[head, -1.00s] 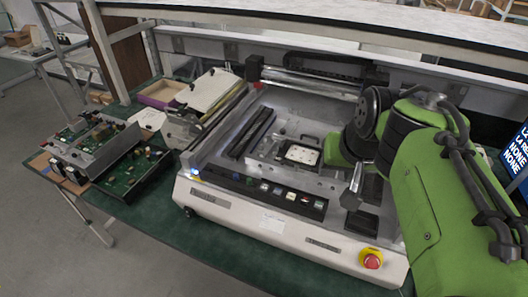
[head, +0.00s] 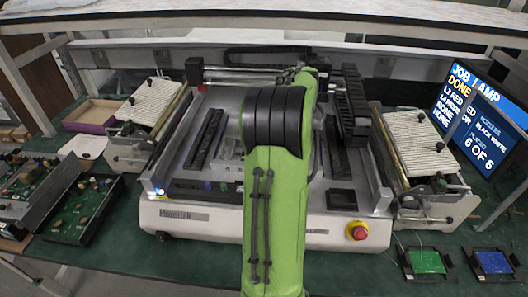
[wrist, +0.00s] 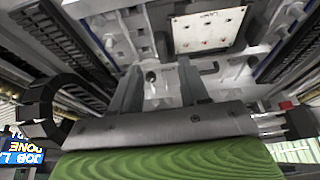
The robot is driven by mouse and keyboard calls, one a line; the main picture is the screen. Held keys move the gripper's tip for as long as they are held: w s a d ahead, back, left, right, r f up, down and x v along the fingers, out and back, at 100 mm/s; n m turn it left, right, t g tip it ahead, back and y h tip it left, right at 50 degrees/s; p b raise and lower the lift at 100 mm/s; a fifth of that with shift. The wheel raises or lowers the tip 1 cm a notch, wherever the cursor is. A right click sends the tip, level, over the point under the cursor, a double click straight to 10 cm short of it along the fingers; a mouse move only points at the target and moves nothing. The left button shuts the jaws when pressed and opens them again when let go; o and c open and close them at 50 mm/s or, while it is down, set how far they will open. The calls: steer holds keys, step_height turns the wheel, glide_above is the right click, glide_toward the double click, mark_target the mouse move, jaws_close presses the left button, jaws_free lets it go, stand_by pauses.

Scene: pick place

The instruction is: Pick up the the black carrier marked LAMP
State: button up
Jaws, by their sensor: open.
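The carrier (wrist: 208,30) shows in the wrist view at the upper right. In the head view my green arm stands over the middle of the machine and hides both the carrier and my gripper.
The machine bed (head: 221,177) has dark rails on both sides. A red stop button (head: 358,231) is at its front right. Feeders flank the machine. A screen (head: 482,112) reads JOB LAMP, DONE, 6 OF 6. Green (head: 427,261) and blue (head: 494,262) boards lie at the front right.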

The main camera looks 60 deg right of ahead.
steer(key=b+x, duration=0.1)
steer(key=x, duration=0.5)
steer(key=shift+w+d+f, duration=0.15)
steer(key=shift+w+f, duration=0.1)
steer(key=shift+f, duration=0.05)
steer(key=shift+r, duration=0.1)
steer(key=shift+s, duration=0.1)
steer(key=shift+c, duration=0.3)
jaws_close()
